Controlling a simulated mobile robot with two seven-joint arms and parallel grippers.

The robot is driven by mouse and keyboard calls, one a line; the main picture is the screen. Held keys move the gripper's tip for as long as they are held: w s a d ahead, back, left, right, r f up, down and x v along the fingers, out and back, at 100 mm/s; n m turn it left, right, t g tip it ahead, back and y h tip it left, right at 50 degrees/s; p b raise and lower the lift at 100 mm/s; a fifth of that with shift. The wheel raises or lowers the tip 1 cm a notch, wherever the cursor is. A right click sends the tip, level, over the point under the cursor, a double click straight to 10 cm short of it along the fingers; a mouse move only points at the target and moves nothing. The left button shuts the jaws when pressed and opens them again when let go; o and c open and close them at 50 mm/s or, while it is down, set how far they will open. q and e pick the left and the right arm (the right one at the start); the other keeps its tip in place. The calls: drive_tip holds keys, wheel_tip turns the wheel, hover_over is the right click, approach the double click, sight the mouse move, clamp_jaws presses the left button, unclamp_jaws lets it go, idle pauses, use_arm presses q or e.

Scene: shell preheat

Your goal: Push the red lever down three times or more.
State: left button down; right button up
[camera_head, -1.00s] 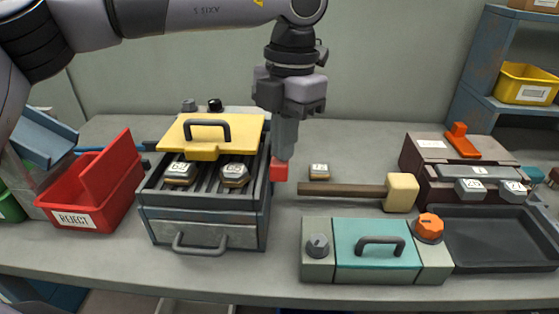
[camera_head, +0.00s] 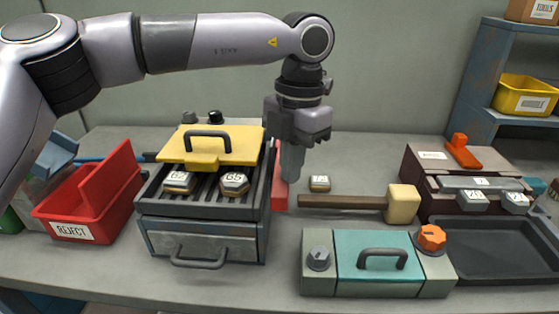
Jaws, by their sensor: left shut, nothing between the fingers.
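The red lever (camera_head: 279,197) is at the right side of the grill box (camera_head: 203,243), which has a yellow lid (camera_head: 207,158) with a dark handle. My left gripper (camera_head: 290,178) is shut and empty. It points down beside the lever, its fingertips just right of the lever and overlapping part of it in the picture. I cannot tell whether they touch. Part of the lever is hidden behind the fingers. My right gripper is not in view.
A wooden mallet (camera_head: 340,202) and a small numbered block (camera_head: 319,183) lie to the right. A teal-lidded box (camera_head: 377,259) stands in front. A red reject bin (camera_head: 90,198) is at left; a brown box (camera_head: 420,160) with an orange handle is at right.

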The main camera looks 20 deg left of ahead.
use_arm(q)
drive_tip(key=shift+w+d+r, duration=0.15)
drive_tip(key=shift+w+d, duration=0.1)
drive_tip(key=shift+w, duration=0.3)
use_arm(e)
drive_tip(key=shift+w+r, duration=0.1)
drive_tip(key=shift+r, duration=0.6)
use_arm(q)
wheel_tip(320, 180, up, 7)
drive_tip(key=shift+w+d, duration=0.15)
drive_tip(key=shift+w, duration=0.15)
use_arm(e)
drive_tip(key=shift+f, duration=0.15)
use_arm(q)
drive_tip(key=shift+r, duration=0.1)
